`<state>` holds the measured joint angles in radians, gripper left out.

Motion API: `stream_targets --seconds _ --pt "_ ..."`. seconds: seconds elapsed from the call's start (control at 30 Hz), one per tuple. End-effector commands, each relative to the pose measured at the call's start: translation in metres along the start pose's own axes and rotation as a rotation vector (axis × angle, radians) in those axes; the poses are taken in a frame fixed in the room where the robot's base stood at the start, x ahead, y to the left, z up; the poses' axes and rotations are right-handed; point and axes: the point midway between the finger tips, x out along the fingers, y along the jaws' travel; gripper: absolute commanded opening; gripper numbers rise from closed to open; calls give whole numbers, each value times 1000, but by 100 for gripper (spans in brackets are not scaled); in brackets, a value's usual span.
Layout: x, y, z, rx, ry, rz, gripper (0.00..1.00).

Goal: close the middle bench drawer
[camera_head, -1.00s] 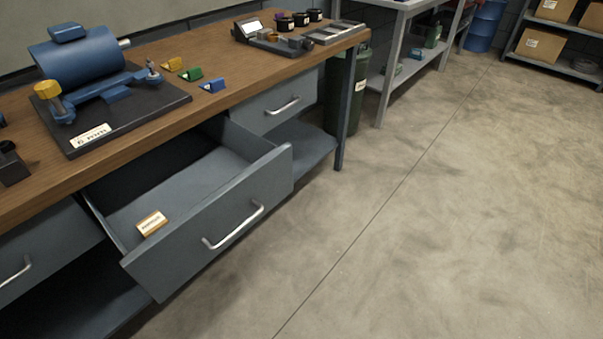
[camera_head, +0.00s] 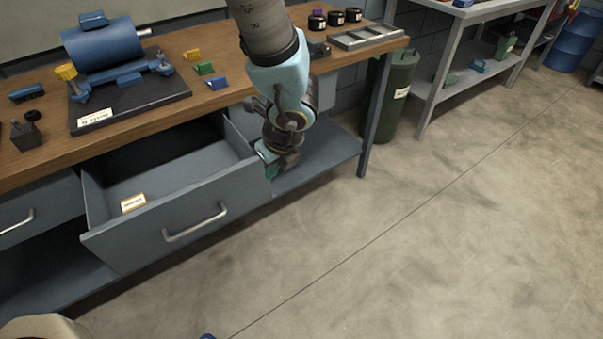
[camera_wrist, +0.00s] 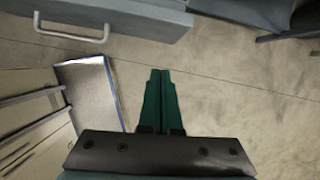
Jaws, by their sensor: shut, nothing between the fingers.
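The middle bench drawer (camera_head: 165,222) is pulled well out from under the bench top, its inside showing. It is grey with a silver bar handle (camera_head: 195,222) on its front. A small tan labelled block (camera_head: 133,203) lies inside it. My gripper (camera_head: 270,170) is beside the drawer's right front corner, partly hidden by my wrist. In the wrist view, my gripper's green fingers (camera_wrist: 160,90) are together with nothing between them, over the floor. The drawer front (camera_wrist: 125,15) with its handle (camera_wrist: 72,30) crosses the top of that view, apart from the fingertips.
The wooden bench top (camera_head: 170,60) carries a blue motor (camera_head: 103,45) on a dark plate and several small coloured blocks. Left of the open drawer is another drawer (camera_head: 35,210). A green bin (camera_head: 393,95) stands beyond the bench leg.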

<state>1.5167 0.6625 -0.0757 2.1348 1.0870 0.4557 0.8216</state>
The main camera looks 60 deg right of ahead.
Motion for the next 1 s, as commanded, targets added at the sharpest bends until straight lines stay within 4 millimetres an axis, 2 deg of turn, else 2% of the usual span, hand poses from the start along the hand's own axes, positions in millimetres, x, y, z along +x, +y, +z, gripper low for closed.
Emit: stream_targets --seconds 0.1,0.27,0.73,0.8,1.0 --pt "-1 -11 -16 89 -7 -17 0" --pt "10 -13 -18 105 -8 -20 0" --pt "101 -14 -18 103 -7 -16 0" --pt "99 -16 -3 95 -8 -18 0" --pt "109 -18 16 97 -7 -19 0"
